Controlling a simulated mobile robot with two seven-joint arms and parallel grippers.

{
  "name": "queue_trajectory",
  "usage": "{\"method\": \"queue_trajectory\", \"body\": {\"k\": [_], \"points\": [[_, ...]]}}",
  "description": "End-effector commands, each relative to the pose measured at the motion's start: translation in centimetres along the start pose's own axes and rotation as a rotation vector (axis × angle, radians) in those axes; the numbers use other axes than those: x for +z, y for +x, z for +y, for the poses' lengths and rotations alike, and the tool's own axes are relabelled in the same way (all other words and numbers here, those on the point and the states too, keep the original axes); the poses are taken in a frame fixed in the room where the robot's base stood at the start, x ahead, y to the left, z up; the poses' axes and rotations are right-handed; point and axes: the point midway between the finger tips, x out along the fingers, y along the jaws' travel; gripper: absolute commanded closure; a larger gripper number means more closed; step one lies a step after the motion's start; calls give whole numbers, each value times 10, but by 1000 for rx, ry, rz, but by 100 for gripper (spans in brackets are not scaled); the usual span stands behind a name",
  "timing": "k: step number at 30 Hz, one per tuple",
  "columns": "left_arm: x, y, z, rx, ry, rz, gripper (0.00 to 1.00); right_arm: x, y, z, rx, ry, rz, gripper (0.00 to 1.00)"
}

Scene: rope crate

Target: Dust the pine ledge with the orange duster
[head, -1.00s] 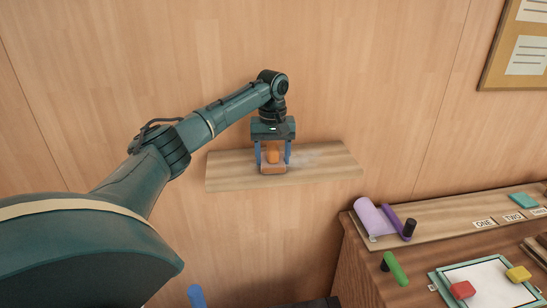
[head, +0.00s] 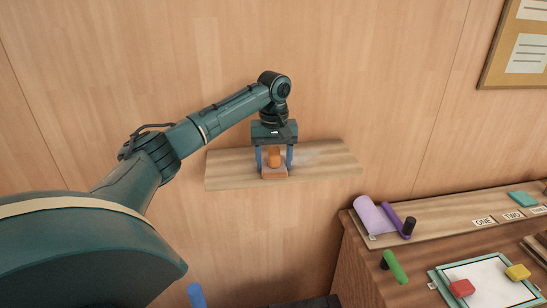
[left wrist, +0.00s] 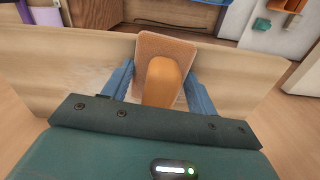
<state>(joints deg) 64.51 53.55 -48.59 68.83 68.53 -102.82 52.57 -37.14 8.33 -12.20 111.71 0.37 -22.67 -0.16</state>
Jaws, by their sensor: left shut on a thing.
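The pine ledge (head: 225,170) is a pale board on the wood-panelled wall. The orange duster, with a rounded handle and a flat block base (head: 274,172), is on the ledge near its front edge. My left gripper (head: 274,158) points down and is shut on the duster's handle. A pale dusty patch (head: 308,158) shows on the ledge to the right of the duster. In the left wrist view the duster (left wrist: 164,80) sits between the blue fingers, over the ledge (left wrist: 240,75), with pale marks on the left.
A brown cabinet (head: 358,262) stands at lower right, with a purple roll (head: 372,215), a green cylinder (head: 395,266), and a teal-framed tray (head: 440,281) with red and yellow blocks. The wall above the ledge is clear.

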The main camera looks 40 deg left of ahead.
Motion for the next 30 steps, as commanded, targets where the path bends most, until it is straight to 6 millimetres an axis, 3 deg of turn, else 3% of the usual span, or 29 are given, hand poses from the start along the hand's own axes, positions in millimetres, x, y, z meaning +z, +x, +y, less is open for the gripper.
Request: {"method": "queue_trajectory", "body": {"k": [16,30], "points": [[-15,1,10,1,1,-2,68,0,0,0,0,0,0,0],[-16,2,7,-1,0,-1,68,0,0,0,0,0,0,0]]}}
